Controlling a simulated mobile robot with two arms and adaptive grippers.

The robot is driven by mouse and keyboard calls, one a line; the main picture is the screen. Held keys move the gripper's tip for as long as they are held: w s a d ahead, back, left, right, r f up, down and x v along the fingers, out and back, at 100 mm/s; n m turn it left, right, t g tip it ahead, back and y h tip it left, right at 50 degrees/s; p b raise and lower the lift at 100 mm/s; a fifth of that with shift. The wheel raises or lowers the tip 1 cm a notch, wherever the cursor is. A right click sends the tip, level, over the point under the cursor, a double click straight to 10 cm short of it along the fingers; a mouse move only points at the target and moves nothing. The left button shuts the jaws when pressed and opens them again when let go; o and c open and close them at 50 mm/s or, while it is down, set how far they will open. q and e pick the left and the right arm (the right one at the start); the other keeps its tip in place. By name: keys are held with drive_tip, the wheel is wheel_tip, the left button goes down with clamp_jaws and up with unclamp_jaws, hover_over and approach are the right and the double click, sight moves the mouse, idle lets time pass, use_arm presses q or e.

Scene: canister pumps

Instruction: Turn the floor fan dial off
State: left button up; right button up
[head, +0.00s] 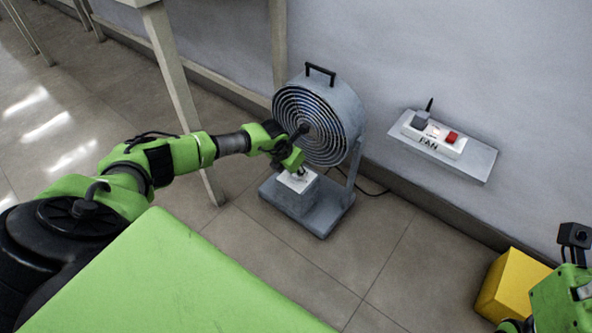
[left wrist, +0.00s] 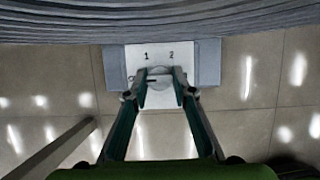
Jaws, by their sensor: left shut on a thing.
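The grey floor fan (head: 345,112) stands on the tiles by the wall, with a round slatted grille and a black handle on top. A box on its base carries a white dial plate (head: 296,182). In the left wrist view the plate (left wrist: 180,54) shows the marks 1 and 2. The round pale dial (left wrist: 159,75) has a dark line toward its left side. My left gripper (left wrist: 160,88) is shut on the dial, a fingertip on each side; in the head view it (head: 299,170) reaches down in front of the grille. My right gripper (head: 512,326) is only partly in view.
A grey wall shelf (head: 482,165) holds a white power strip (head: 440,146) labelled FAN, with a red switch and a dark plug. A yellow box (head: 510,285) stands at lower right. Table legs (head: 180,95) stand left of the fan. Floor before the fan is clear.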

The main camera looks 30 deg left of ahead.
use_arm(q)
drive_tip(key=shift+f, duration=0.1)
drive_tip(key=o, duration=1.1)
drive_tip(key=v, duration=1.2)
